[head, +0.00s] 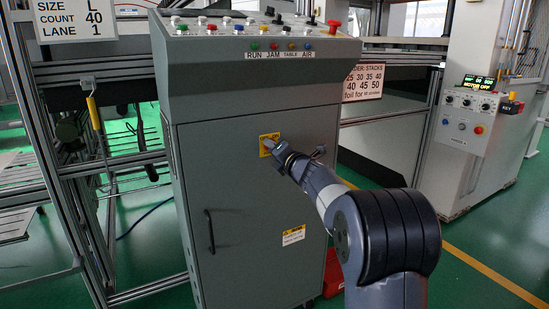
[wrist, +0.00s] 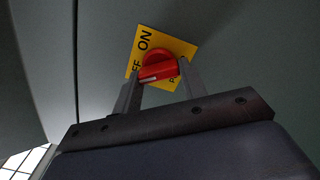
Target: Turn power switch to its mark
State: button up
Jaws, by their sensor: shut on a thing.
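The power switch is a red rotary knob (wrist: 153,66) on a yellow plate (wrist: 181,47) in the wrist view. The plate reads ON at its upper left, with part of OFF below that; other lettering is partly covered. A white line on the knob lies nearly level in the picture, its left end near the OFF lettering. My gripper (wrist: 160,79) has a finger on either side of the knob and is shut on it. In the head view the yellow plate (head: 264,140) is on the grey cabinet door, and my gripper (head: 279,152) hides the knob.
The grey cabinet (head: 250,205) has a black door handle (head: 210,231) low on the left and a sloped button panel (head: 255,30) on top. A white control box (head: 467,122) stands at the right. Green floor (head: 480,235) is open at the right.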

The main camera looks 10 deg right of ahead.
jog(key=shift+f+n+b, duration=0.15)
jog(key=shift+n+b, duration=0.25)
jog(key=shift+n, duration=0.3)
jog(key=o, duration=1)
jog(key=shift+s, duration=0.1)
jog(key=v, duration=1)
jog(key=shift+s+d, duration=0.15)
jog(key=shift+s, duration=0.15)
jog(key=x, duration=1.1)
jog(key=shift+s, duration=0.1)
